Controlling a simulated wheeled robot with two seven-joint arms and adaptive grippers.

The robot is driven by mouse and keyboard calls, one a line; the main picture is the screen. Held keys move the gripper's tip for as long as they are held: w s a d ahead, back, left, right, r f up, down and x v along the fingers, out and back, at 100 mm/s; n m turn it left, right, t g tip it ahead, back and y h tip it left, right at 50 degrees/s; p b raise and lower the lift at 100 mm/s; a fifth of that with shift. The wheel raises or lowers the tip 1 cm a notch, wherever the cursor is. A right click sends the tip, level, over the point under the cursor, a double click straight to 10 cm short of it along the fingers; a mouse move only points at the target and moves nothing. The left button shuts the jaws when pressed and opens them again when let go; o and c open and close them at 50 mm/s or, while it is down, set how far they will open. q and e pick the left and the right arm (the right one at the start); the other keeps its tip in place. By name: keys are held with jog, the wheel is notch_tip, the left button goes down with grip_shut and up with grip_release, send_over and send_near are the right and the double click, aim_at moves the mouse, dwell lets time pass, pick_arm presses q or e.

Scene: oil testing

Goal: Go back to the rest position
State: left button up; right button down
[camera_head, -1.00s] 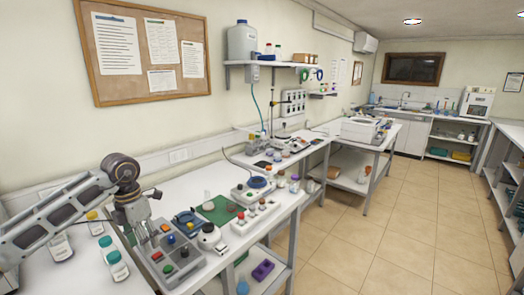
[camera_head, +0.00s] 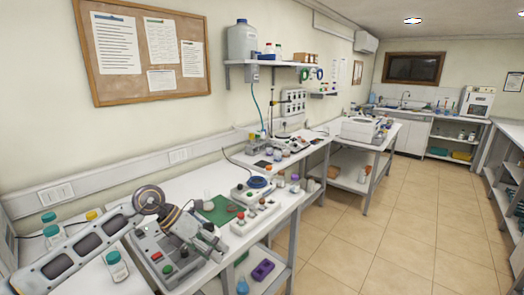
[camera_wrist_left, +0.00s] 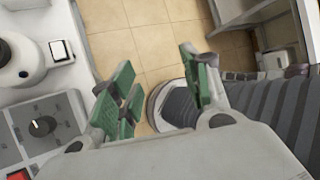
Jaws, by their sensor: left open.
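My left arm comes in from the left in the head view. My left gripper (camera_head: 214,243) is over the front part of the bench, to the right of the grey button box (camera_head: 153,243). In the left wrist view the left gripper (camera_wrist_left: 160,88) is open, with green pads on its fingers. Nothing is between them; tiled floor shows beyond. The grey box with a black knob (camera_wrist_left: 62,126) and a round white device (camera_wrist_left: 18,60) are at the left of that view. My right gripper is not in view.
White bottles with teal caps (camera_head: 115,267) stand by my left arm. A green mat (camera_head: 222,209) and a device with a blue ring (camera_head: 257,184) lie further along the bench. The tiled floor (camera_head: 400,225) to the right is clear.

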pick_arm(q)
jog(key=s+d+r+n+t+h, duration=0.2)
jog(key=d+r+n+t+h, duration=0.4)
jog(key=d+r+h, duration=0.7)
jog(key=w+a+n+t+y, duration=0.5)
jog(key=a+n+t+y, duration=0.3)
jog(key=n+t, duration=0.65)
jog(key=s+a+f+n+g+y, duration=0.1)
jog(key=a+f+n+g+y, duration=0.2)
jog(key=a+f+n+y, duration=0.35)
jog(key=s+a+f+n+g+y, duration=0.2)
jog(key=a+f+n+g+y, duration=0.15)
jog(key=f+n+y, duration=0.5)
jog(key=s+a+f+n+g+h, duration=0.25)
jog(key=s+f+n+g, duration=0.6)
jog(key=s+f, duration=1.3)
jog(key=s+a+f+m+g, duration=0.1)
jog(key=s+f+m+g, duration=0.1)
jog(key=f, duration=1.4)
jog(key=s+f+m+g, duration=0.1)
jog(key=s+f+g, duration=0.1)
jog(key=f, duration=1.4)
jog(key=s+a+f, duration=0.2)
jog(key=s+f, duration=0.7)
jog(key=s, duration=0.1)
jog(key=s+a+f+g, duration=0.1)
jog(key=s+a+f, duration=0.1)
jog(key=s+f, duration=0.8)
jog(key=shift+s+a, duration=0.2)
jog(key=shift+s, duration=0.6)
